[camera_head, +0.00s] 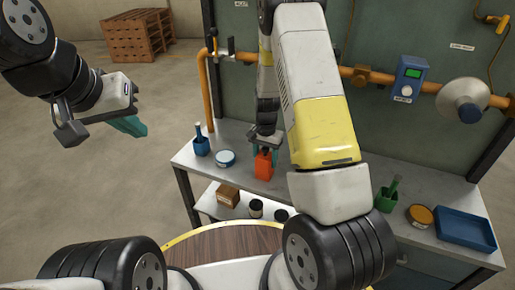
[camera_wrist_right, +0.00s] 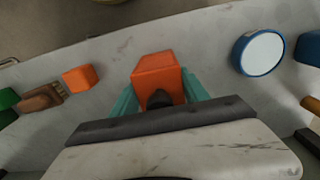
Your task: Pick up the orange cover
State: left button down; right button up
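An orange block-shaped cover (camera_head: 263,167) stands on the grey workbench, beneath my right gripper (camera_head: 264,149). In the right wrist view the cover (camera_wrist_right: 155,68) lies between the two teal fingers of my right gripper (camera_wrist_right: 158,92), with a dark round part at its near end. The fingers flank its sides closely; I cannot tell whether they press on it. My left gripper (camera_head: 130,124), with teal fingertips, hangs over open floor at the left, away from the bench. It holds nothing visible, and its finger gap is not clear.
A small orange cube (camera_wrist_right: 80,78) and a brown item (camera_wrist_right: 40,97) lie left in the wrist view.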

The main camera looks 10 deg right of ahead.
jog(key=c, duration=0.4)
jog(key=shift+r, duration=0.15)
